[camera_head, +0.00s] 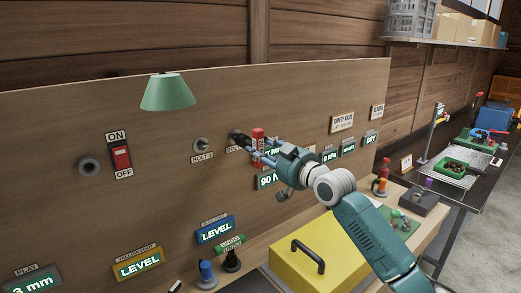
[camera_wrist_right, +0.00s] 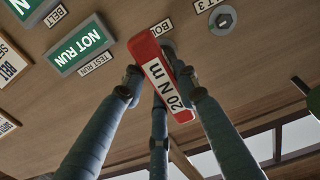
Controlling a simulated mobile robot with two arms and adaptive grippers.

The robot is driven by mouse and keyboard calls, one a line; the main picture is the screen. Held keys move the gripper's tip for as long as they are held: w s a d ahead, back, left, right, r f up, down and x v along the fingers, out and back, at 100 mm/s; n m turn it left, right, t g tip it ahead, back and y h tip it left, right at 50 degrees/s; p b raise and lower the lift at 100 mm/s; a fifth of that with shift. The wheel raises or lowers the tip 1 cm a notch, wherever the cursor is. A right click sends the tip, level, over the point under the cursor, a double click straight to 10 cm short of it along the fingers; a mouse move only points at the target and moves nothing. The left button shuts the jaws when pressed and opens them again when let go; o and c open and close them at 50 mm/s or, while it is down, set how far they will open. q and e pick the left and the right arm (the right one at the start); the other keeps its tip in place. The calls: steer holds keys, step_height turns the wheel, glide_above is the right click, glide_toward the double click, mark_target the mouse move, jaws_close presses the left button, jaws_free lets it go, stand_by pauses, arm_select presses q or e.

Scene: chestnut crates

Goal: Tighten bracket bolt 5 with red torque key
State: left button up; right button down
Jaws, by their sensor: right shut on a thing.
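The red torque key (camera_head: 258,136) is at the upright board, with its head toward a dark round fitting (camera_head: 237,137). Its white label reads 20 N m in the wrist view (camera_wrist_right: 163,82). My right gripper (camera_head: 257,152) is shut on the key, its fingers around the body. The label beside the fitting is partly hidden, so I cannot read its number. A neighbouring bolt (camera_head: 201,144) to the left is labelled BOLT 3; it also shows in the wrist view (camera_wrist_right: 222,18). The key's contact with the bolt is hidden. My left gripper is not in view.
The board carries an ON/OFF switch (camera_head: 122,157), a green lamp (camera_head: 168,93) and several lit signs, one NOT RUN (camera_wrist_right: 83,45). A yellow box (camera_head: 312,270) with a black handle stands below my right arm. A bench (camera_head: 468,178) with a green crate lies at right.

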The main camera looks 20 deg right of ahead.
steer(key=shift+w+r, duration=0.1)
steer(key=shift+w, duration=0.1)
steer(key=shift+x, duration=1.3)
steer(key=shift+a+m+p, duration=0.1)
steer(key=shift+m+p, duration=0.75)
steer(key=shift+m, duration=0.25)
steer(key=shift+m+p, duration=0.6)
steer(key=shift+m, duration=0.8)
steer(key=shift+f, duration=0.2)
